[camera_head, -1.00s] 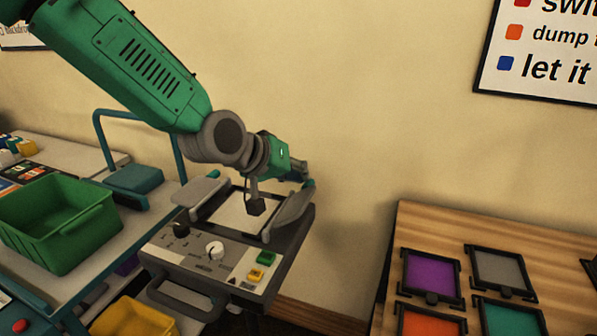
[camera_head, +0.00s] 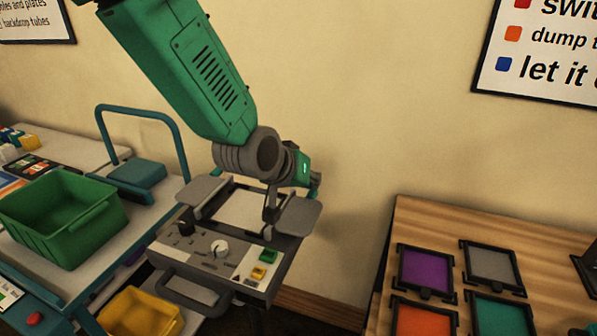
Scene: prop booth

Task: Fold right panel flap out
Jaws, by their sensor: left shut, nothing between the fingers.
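The light panel unit (camera_head: 222,240) stands at the centre, with a pale square panel (camera_head: 245,210) on top. Its right flap (camera_head: 298,216) lies folded outward, roughly level, to the right of the panel. The left flap (camera_head: 204,190) lies out on the other side. My left gripper (camera_head: 315,184) is shut and empty, above the far edge of the right flap. Its fingertips are small and partly hidden by the wrist, and I cannot tell whether they touch the flap. My right gripper is out of view.
A green bin (camera_head: 65,220) stands on the left cart, near a teal handle frame (camera_head: 150,115). A yellow bin (camera_head: 140,314) is lower down. A wooden table (camera_head: 430,225) with several coloured framed panels is at the right. A gap separates it from the unit.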

